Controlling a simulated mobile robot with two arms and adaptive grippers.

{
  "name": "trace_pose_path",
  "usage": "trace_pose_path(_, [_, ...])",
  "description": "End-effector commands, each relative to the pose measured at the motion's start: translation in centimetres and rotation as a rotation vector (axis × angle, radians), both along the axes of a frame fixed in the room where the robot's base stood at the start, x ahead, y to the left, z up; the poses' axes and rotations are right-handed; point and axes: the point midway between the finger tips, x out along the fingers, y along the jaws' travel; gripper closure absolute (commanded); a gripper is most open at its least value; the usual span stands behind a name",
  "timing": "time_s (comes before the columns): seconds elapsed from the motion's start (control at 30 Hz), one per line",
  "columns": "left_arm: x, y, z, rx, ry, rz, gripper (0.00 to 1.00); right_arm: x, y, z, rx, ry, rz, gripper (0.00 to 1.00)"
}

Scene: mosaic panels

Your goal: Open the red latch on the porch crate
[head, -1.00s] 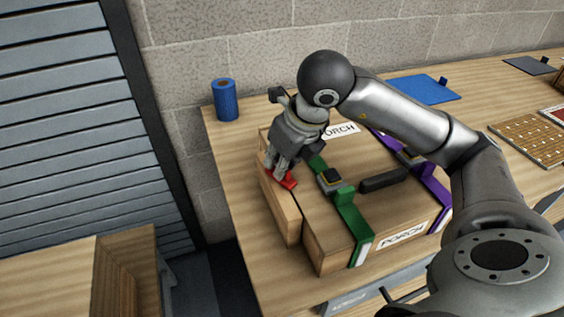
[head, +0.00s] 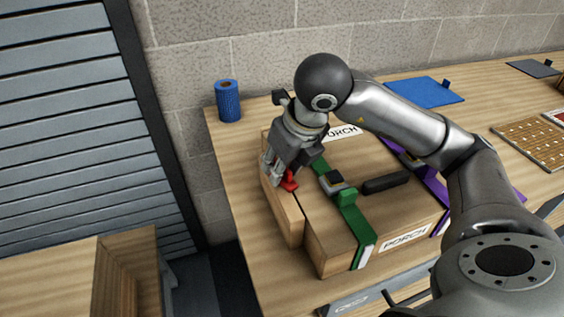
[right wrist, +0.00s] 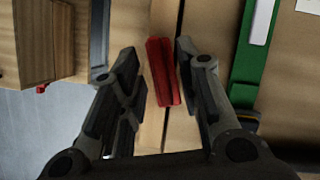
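The wooden porch crate (head: 318,240) stands on the table with "PORCH" labels on its top and front. The red latch (head: 289,182) lies at its left edge, partly hidden behind my right gripper (head: 273,174). In the right wrist view, the red latch (right wrist: 163,72) lies between the spread fingers of my right gripper (right wrist: 157,58), closer to the right-hand finger. The gripper is open. I cannot tell whether a finger touches the latch. My left gripper is not in view.
A green strap (head: 357,222) and a purple strap (head: 435,187) cross the crate, with a black handle (head: 386,183) between them. A blue roll (head: 228,101) stands behind left. A grey shutter (head: 80,130) is left.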

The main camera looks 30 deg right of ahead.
Motion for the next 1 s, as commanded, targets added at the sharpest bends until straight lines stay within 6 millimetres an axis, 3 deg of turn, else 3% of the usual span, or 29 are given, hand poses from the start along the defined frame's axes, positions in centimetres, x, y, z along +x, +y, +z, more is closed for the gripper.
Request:
trace_pose_path(0.37, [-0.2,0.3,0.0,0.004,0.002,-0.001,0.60,-0.2,-0.1,0.9,0.001,-0.007,-0.001,0.68])
trace_pose_path(0.63, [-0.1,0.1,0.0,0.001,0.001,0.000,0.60,-2.2,-0.2,6.0,0.001,-0.012,0.000,0.68])
trace_pose_path(1.0, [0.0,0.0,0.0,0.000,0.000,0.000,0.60,-3.9,-0.3,10.0,-0.001,-0.005,-0.001,0.68])
